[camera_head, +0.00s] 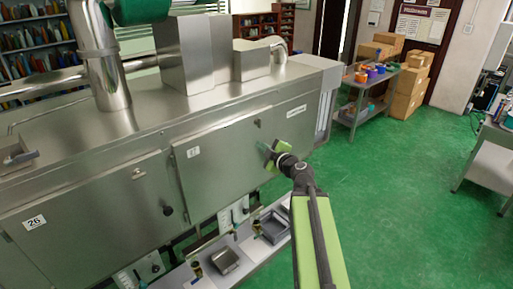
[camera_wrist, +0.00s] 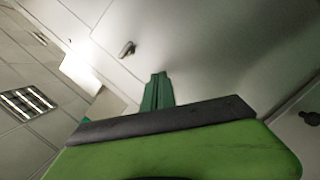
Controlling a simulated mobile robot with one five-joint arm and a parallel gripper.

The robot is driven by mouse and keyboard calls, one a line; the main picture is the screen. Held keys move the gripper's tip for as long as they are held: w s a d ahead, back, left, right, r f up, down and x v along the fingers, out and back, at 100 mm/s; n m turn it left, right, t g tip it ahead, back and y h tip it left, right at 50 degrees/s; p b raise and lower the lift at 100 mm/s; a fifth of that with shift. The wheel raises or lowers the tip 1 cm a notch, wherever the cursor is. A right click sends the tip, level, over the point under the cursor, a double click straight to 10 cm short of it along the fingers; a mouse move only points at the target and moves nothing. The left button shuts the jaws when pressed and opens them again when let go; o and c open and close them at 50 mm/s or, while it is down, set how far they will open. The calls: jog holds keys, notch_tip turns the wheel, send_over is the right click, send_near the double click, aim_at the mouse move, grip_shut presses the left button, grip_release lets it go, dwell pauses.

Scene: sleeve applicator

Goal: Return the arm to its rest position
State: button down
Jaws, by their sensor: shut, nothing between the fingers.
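My gripper (camera_head: 270,153) is at the end of my green and dark arm, in front of the right part of the steel machine (camera_head: 225,143) in the head view. Its green fingers are shut with nothing between them. In the wrist view the fingers (camera_wrist: 158,92) point up at a pale metal surface, with a small dark knob (camera_wrist: 127,48) beyond them. I cannot tell the exact gap between the fingertips and the machine's front. The arm is stretched forward and away from my body.
A shelf below the machine holds metal trays (camera_head: 224,261). A grey cart (camera_head: 362,100) with coloured items and stacked cardboard boxes (camera_head: 408,90) stand at the back. A table (camera_head: 490,165) is at the right edge. The green floor (camera_head: 400,190) between is clear.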

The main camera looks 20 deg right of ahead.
jog(key=shift+d, duration=0.15)
jog(key=a+f+n+g+y+b, duration=0.2)
jog(key=a+f, duration=0.3)
jog(key=a, duration=0.4)
jog(key=s+a+f+n+g+y+b, duration=0.1)
jog(key=a+f+g+b, duration=0.1)
jog(key=a+f, duration=0.5)
jog(key=a+f+n+g+y+b, duration=0.2)
jog(key=a+f, duration=0.1)
jog(key=a, duration=0.7)
jog(key=s+a+f+m+g+h+b, duration=0.25)
jog(key=s+f+m+g, duration=0.2)
jog(key=s+f, duration=0.35)
jog(key=s+d+f+m+g+h+p, duration=0.1)
jog(key=s+d+f+m+g+h, duration=0.3)
jog(key=s+d+m, duration=0.4)
jog(key=s+f+m+g, duration=0.1)
jog(key=m, duration=0.4)
jog(key=shift+s+g, duration=0.2)
jog(key=shift+g, duration=0.15)
